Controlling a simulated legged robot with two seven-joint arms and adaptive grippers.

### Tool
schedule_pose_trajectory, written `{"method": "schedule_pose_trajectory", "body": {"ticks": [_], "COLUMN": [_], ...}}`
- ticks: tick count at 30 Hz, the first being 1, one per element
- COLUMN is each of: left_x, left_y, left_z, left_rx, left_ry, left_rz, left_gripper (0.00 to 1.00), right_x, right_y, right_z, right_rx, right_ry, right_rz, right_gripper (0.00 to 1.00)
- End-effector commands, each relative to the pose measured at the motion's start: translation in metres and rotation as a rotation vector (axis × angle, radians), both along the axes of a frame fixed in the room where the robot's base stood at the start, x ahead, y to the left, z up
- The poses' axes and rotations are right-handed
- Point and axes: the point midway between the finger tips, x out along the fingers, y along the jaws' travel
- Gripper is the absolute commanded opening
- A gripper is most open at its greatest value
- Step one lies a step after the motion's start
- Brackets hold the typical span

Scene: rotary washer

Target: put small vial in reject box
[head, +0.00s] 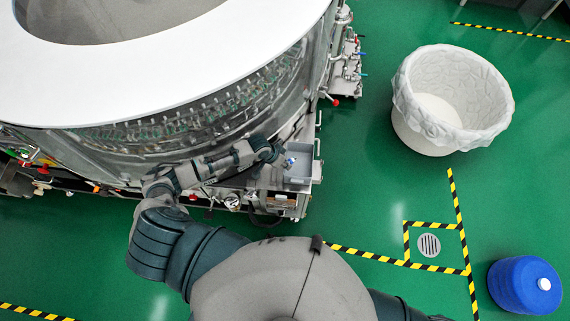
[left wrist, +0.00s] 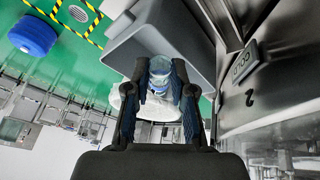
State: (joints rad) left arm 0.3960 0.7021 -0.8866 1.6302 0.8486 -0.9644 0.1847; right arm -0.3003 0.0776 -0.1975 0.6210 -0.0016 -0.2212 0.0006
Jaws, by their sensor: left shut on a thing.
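The small clear vial (head: 290,162) with a blue part is held at the tip of my left gripper (head: 280,153). In the left wrist view the two dark fingers (left wrist: 160,82) are shut on the vial (left wrist: 160,66), one on each side. A small grey metal box (head: 304,169), which I take as the reject box, is fixed to the side of the round washer. In the head view the vial appears over the left part of this box. The grey box (left wrist: 140,40) also shows just beyond the vial in the left wrist view. My right gripper is out of view.
The large washer (head: 230,85) with its white rim fills the upper left. A white lined bin (head: 408,118) stands on the green floor to the right. A blue drum (head: 520,284) is at lower right. The floor between the box and bin is clear.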

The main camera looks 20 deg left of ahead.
Motion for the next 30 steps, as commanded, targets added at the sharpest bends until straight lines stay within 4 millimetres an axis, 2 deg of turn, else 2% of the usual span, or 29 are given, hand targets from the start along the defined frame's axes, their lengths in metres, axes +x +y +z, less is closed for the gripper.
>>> {"method": "schedule_pose_trajectory", "body": {"ticks": [3, 9, 24, 25, 27, 30], "left_x": [0.000, 0.000, 0.000, 0.000, 0.000, 0.000], "left_y": [-0.003, -0.007, 0.000, -0.001, -0.002, -0.002], "left_z": [-0.011, -0.010, -0.023, -0.023, -0.023, -0.023], "left_rx": [0.002, 0.006, -0.001, 0.000, 0.001, 0.002], "left_ry": [0.000, -0.001, -0.002, -0.001, -0.002, -0.001], "left_rz": [-0.001, -0.001, -0.001, -0.001, 0.000, 0.000], "left_gripper": [0.10, 0.10, 0.10, 0.28, 0.46, 0.49], "right_x": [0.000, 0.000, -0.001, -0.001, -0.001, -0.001], "right_y": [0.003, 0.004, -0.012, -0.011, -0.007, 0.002], "right_z": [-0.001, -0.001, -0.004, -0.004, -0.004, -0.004], "right_rx": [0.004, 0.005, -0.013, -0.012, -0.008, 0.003], "right_ry": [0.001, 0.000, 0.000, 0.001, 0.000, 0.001], "right_rz": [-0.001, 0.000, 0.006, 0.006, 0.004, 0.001], "right_gripper": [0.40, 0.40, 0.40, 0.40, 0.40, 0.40]}}
